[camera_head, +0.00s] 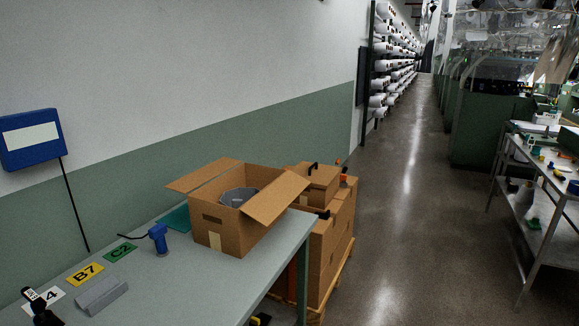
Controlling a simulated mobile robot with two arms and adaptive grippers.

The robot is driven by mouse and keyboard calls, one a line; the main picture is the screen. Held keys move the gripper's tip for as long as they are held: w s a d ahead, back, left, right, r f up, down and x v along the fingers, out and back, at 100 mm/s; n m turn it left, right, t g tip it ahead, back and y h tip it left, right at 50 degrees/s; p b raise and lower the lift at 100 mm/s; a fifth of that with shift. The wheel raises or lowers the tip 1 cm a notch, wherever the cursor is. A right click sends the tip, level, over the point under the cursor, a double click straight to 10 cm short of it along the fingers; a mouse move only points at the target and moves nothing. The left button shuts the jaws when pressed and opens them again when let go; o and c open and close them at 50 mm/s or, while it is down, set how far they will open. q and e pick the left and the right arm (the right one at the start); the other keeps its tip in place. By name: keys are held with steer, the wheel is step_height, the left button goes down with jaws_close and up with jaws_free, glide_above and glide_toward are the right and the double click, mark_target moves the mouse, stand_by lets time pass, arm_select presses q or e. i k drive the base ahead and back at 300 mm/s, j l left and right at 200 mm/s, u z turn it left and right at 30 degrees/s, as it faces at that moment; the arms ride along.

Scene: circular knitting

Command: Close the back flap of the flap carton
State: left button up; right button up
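The flap carton (229,232) is a brown cardboard box standing upright on the table near its far end. Its top is open. One flap (203,174) stands out from the left side, and a larger flap (274,198) stands out over the right side. I cannot tell which flap is the back one; no separate flap shows clearly at the far edge. A round grey item (238,197) sits inside the carton. Neither of my grippers can be made out in this view.
The table (191,292) holds a blue handheld device (158,238), coloured label cards (85,274), a grey block (102,294) and a dark object (43,312) at the lower left. Stacked brown boxes (335,225) stand right of the table. The wall runs close behind.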

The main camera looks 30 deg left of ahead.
mark_target(186, 185)
steer(key=i+u, duration=0.1)
steer(key=i, duration=0.55)
steer(key=i+l+u, duration=0.1)
steer(key=i, duration=0.6)
steer(key=i+l+u, duration=0.1)
steer(key=i, duration=0.55)
steer(key=l, duration=0.1)
